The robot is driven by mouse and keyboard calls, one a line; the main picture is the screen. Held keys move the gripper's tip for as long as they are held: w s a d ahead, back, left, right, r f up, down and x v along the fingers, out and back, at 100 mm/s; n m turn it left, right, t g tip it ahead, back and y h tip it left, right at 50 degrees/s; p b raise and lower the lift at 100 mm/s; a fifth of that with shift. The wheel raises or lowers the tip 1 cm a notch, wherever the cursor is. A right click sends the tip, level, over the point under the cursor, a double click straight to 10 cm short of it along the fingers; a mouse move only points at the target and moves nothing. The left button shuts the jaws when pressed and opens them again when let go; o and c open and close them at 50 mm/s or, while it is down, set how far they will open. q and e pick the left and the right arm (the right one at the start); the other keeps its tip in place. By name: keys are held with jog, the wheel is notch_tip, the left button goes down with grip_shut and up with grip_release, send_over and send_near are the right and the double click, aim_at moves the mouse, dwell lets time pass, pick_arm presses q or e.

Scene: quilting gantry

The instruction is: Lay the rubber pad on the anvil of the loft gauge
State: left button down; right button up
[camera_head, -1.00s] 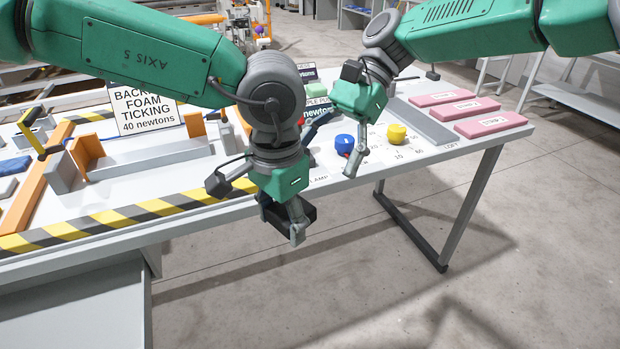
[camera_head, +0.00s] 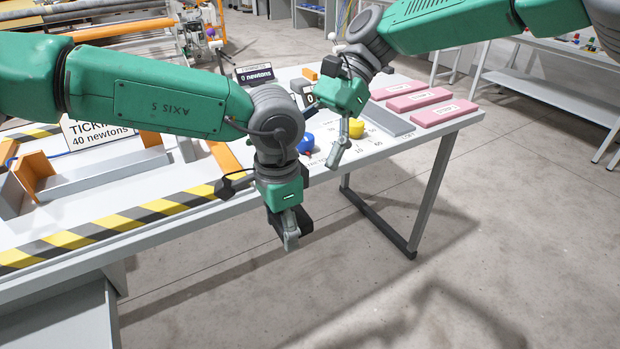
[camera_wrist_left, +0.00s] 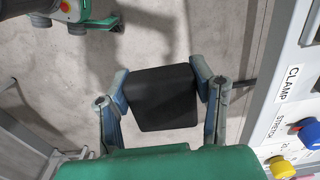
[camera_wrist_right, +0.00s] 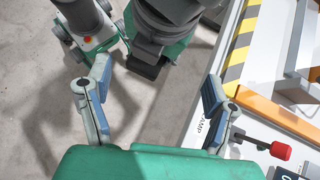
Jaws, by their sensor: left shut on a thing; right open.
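The rubber pad, a flat black block (camera_wrist_left: 163,97), lies between the two fingers of my left gripper (camera_wrist_left: 161,75), which is shut on it. In the head view the pad (camera_head: 303,222) and my left gripper (camera_head: 290,238) are in front of the table's near edge, over the floor. My right gripper (camera_head: 323,135) is open and empty, over the table's near side by the knobs. It also shows in the right wrist view (camera_wrist_right: 157,80). I cannot make out the loft gauge's anvil; a display and grey parts behind the right gripper are partly hidden.
A blue knob (camera_head: 306,144) and a yellow knob (camera_head: 356,128) stand at the near edge. Several pink strips (camera_head: 430,100) lie at the right, beside a grey plate (camera_head: 388,120). A red-tipped lever (camera_wrist_right: 281,150) shows in the right wrist view.

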jog(key=m+t+y, duration=0.1)
jog(key=m+t, duration=0.1)
send_near(296, 213)
jog(key=d+r, duration=0.1)
jog(key=r, duration=0.1)
jog(key=shift+m, duration=0.3)
jog(key=x, duration=1.2)
jog(key=shift+w+d+f, duration=0.2)
jog(key=shift+w+f, duration=0.05)
jog(key=c, duration=1)
jog(key=o, duration=1)
